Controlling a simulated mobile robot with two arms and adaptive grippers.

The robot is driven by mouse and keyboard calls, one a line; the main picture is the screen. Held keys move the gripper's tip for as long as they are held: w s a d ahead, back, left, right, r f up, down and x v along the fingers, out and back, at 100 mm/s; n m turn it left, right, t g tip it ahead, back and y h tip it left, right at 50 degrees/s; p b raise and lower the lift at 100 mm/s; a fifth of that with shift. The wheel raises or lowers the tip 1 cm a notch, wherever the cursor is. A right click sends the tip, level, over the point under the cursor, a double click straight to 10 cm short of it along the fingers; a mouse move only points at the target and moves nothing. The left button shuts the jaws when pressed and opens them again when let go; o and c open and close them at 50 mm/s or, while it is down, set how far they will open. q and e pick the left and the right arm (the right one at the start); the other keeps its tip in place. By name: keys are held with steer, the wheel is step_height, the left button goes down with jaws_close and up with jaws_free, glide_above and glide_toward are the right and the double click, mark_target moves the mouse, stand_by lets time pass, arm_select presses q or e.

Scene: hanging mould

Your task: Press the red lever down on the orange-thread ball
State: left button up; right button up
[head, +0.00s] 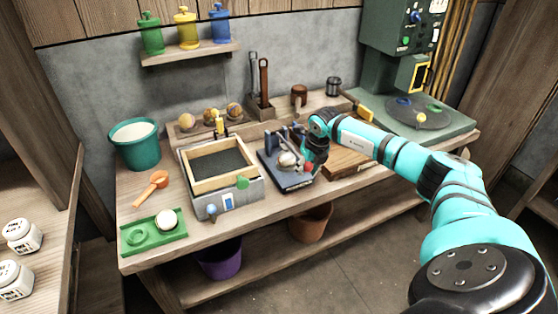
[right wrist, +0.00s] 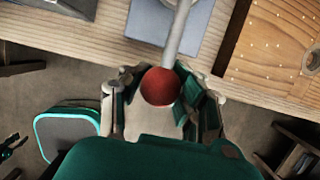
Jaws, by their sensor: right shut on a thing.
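The press (head: 290,182) is a dark blue-grey device on the bench, with a pale round ball (head: 287,160) in it; its thread colour is too small to tell. The lever's red knob (head: 309,168) is at the press's right front. In the right wrist view the red knob (right wrist: 160,87) sits between my fingers at the end of a grey rod (right wrist: 178,38). My right gripper (head: 316,152) is shut on this knob, reaching in from the right and partly hiding the press. My left gripper is out of view.
A sand-box mould (head: 220,190) stands left of the press, and a wooden board (head: 347,163) lies right of it. Several yellowish balls rest on a rack (head: 195,128) behind. A green tray (head: 152,238) with a pale ball and a teal bucket (head: 135,146) are at left.

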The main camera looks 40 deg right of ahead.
steer(key=shift+f, duration=0.1)
steer(key=shift+f+b, duration=0.55)
steer(key=shift+f, duration=0.15)
steer(key=shift+c, duration=0.5)
steer(key=o, duration=2)
steer(key=shift+r, duration=0.1)
steer(key=shift+c, duration=0.2)
steer(key=p+v, duration=0.6)
steer(key=v, duration=0.2)
